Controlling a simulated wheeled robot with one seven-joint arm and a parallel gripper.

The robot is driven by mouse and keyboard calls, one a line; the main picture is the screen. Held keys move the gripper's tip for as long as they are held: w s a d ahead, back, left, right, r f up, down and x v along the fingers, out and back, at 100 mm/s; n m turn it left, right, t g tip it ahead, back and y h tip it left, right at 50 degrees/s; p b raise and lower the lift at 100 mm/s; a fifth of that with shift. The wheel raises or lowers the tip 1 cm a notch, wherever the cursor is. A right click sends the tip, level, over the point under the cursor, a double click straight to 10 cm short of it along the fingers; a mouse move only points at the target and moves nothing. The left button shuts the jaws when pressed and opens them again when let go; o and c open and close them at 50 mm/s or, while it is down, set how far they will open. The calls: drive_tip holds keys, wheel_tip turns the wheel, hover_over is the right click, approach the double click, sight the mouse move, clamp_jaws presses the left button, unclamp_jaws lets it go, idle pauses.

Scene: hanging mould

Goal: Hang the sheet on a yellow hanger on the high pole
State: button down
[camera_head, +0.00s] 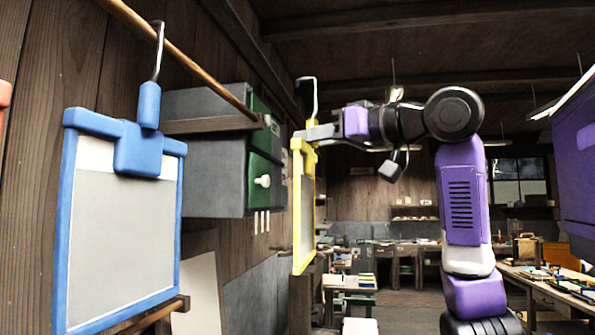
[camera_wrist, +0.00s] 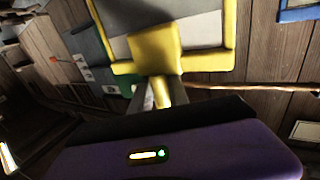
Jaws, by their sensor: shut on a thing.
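The yellow hanger (camera_head: 297,205) is a frame with a grey sheet (camera_head: 308,205) in it and a metal hook (camera_head: 314,92) on top. My gripper (camera_head: 312,135) is shut on the yellow stem below the hook, and the frame hangs upright in the air. In the wrist view the yellow block (camera_wrist: 155,48) and stem lie by my gripper (camera_wrist: 160,95); the hook is hidden there. The high pole (camera_head: 195,60) is wooden and runs from the upper left to a wooden bracket. The hook appears right of the pole's end, apart from it in the picture.
A blue hanger (camera_head: 68,220) with a grey sheet hangs by its hook from the high pole. A red-orange piece (camera_head: 4,94) shows at the left edge. A grey and green cabinet (camera_head: 215,150) is on the wall behind. A lower wooden rail (camera_head: 150,318) shows below.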

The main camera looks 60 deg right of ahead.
drive_tip(key=shift+s+r, duration=0.25)
drive_tip(key=w+a, duration=0.2)
drive_tip(key=w, duration=0.5)
drive_tip(key=w+a+f, duration=0.1)
drive_tip(key=w+a, duration=0.2)
drive_tip(key=w, duration=0.5)
drive_tip(key=shift+a+f, duration=0.15)
drive_tip(key=shift+f, duration=0.15)
idle(0.7)
idle(0.3)
drive_tip(key=c, duration=1.2)
unclamp_jaws()
